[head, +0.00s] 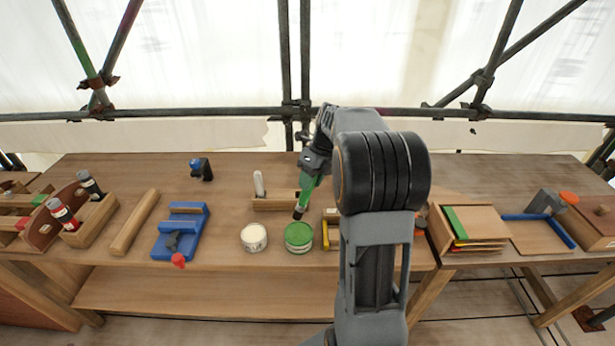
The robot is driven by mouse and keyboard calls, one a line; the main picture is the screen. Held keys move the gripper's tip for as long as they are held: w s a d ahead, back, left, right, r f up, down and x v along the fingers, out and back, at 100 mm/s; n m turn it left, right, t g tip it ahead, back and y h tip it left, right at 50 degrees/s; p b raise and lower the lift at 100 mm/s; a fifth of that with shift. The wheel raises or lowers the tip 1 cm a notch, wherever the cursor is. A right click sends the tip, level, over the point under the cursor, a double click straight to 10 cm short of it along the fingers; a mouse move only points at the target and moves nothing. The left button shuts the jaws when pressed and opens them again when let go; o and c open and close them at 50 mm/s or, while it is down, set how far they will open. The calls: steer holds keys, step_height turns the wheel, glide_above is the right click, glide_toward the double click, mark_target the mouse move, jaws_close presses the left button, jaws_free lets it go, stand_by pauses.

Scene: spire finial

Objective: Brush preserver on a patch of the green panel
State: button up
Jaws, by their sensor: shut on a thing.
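My gripper (315,162) is shut on a green-handled brush (308,187). The brush points down, slightly tilted, with its dark tip just above or at the green tin (298,238); I cannot tell whether it touches. A tin with a white top (254,238) stands to the left of the green one. A green panel (456,222) shows as a narrow green strip at the left of a wooden stack or rack on the right side. Most of that panel seems covered by a wooden board (480,221).
A blue fixture (181,232) with a red knob and a wooden bar (135,222) lie to the left. A wooden holder (275,203) stands behind the tins. Boxes with bottles (65,215) are at far left. A blue-edged tray (540,235) is at right. The back of the bench is mostly clear.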

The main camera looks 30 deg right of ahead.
step_height(320, 180, down, 6)
steer(key=b, duration=0.5)
steer(key=shift+r+b, duration=0.15)
steer(key=shift+b, duration=0.15)
steer(key=shift+f, duration=0.6)
stand_by(0.9)
steer(key=shift+s+f, duration=0.1)
steer(key=shift+f, duration=0.05)
stand_by(1.8)
steer(key=shift+p, duration=0.3)
step_height(320, 180, up, 7)
steer(key=p, duration=0.7)
stand_by(0.7)
